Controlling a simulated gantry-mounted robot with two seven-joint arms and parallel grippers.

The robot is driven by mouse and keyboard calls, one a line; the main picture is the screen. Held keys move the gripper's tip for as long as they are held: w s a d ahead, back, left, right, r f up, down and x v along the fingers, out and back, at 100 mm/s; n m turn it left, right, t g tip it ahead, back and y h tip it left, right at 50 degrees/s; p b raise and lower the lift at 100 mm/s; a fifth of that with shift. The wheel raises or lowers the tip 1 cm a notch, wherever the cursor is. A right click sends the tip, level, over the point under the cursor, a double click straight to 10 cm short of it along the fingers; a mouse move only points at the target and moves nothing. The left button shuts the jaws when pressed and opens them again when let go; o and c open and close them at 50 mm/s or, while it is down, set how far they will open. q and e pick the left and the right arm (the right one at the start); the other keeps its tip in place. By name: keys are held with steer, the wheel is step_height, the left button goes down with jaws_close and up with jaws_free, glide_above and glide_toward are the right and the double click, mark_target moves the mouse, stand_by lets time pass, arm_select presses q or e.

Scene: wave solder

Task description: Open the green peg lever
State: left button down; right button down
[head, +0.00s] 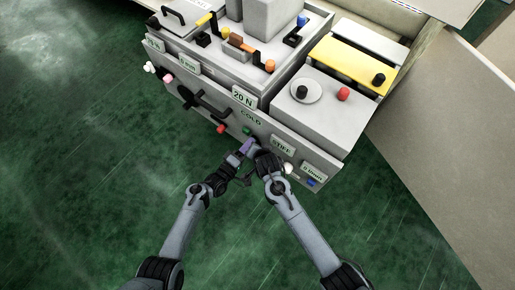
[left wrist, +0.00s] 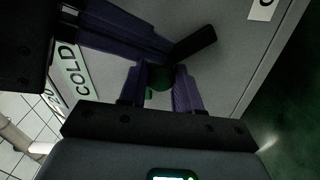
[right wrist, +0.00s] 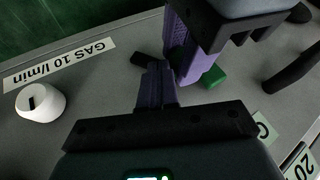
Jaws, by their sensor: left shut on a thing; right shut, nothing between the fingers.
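The green peg (head: 247,130) sits on the front panel below the COLD label. In the left wrist view a dark green part (left wrist: 158,78) lies between the purple fingers of my left gripper (left wrist: 159,70), which is shut on it. A green block (right wrist: 214,77) shows beside those fingers in the right wrist view. A black bar (left wrist: 193,43) stands off the panel close by, also in the right wrist view (right wrist: 144,60); how it joins the green part is hidden. My right gripper (right wrist: 155,75) is shut and empty, its fingertips close to the black bar and my left fingers.
A white knob (right wrist: 40,102) is on the panel near the GAS label. A black handle (head: 213,103) and a red knob (head: 221,129) are left of my grippers. A blue knob (head: 311,182) is at the panel's right end. Green floor lies open in front.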

stand_by(0.3)
arm_select(q)
steer(key=shift+s+d, duration=0.2)
steer(key=shift+d, duration=0.15)
steer(key=c, duration=0.8)
jaws_free()
steer(key=shift+a, duration=0.1)
